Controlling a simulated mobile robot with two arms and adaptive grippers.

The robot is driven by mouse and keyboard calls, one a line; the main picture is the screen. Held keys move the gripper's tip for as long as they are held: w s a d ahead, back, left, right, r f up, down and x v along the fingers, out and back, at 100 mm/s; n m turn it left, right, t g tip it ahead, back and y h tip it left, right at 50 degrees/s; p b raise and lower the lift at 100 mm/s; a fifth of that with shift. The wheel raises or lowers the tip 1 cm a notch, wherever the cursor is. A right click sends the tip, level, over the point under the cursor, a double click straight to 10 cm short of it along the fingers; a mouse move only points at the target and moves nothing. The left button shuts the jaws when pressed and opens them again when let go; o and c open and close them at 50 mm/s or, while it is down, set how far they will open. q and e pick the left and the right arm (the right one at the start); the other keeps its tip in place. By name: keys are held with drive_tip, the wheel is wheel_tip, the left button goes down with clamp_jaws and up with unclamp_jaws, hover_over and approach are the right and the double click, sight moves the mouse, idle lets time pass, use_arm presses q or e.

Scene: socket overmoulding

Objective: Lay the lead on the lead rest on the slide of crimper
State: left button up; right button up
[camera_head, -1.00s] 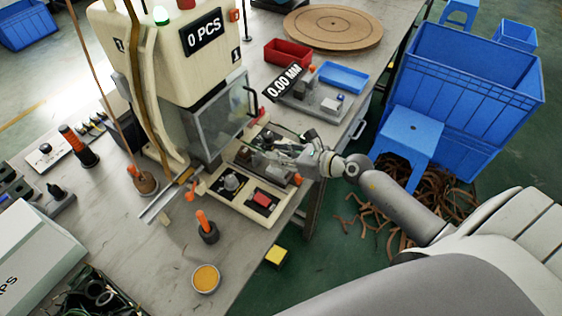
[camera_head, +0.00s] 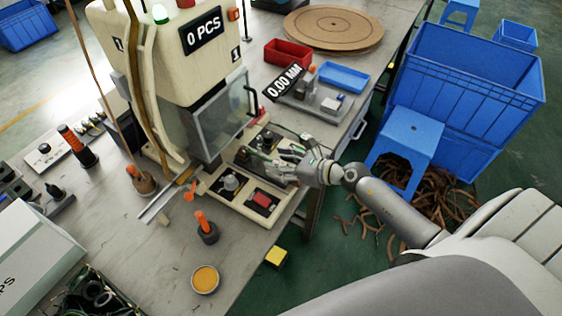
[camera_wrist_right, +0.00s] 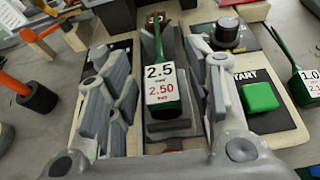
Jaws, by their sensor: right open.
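The crimper is the cream machine (camera_head: 165,50) with the "0 PCS" display. Its slide (camera_wrist_right: 172,129), a grey block, shows between my fingers in the right wrist view. A green piece with a white "2.5 / 2.50" tag (camera_wrist_right: 160,88), apparently the lead, lies over this block, its thin green length running toward the machine. It shows small in the head view (camera_head: 257,153). My right gripper (camera_wrist_right: 158,92) is open, one finger set on each side of the tag, with gaps showing. The lead rest cannot be made out clearly. My left gripper is out of view.
A green start button (camera_wrist_right: 259,97) sits right of the fingers, with a black knob (camera_wrist_right: 228,31) behind. A second green tagged piece (camera_wrist_right: 305,82) is at the far right. Orange-handled tools (camera_head: 205,228) stand front left. A blue stool (camera_head: 410,135) is beside the table.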

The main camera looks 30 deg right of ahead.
drive_tip(key=shift+r, duration=0.1)
drive_tip(key=shift+s+d, duration=0.1)
drive_tip(key=b+v, duration=0.2)
drive_tip(key=v, duration=0.9)
drive_tip(key=shift+s+r, duration=0.25)
drive_tip(key=shift+s, duration=0.05)
drive_tip(key=shift+d, duration=0.1)
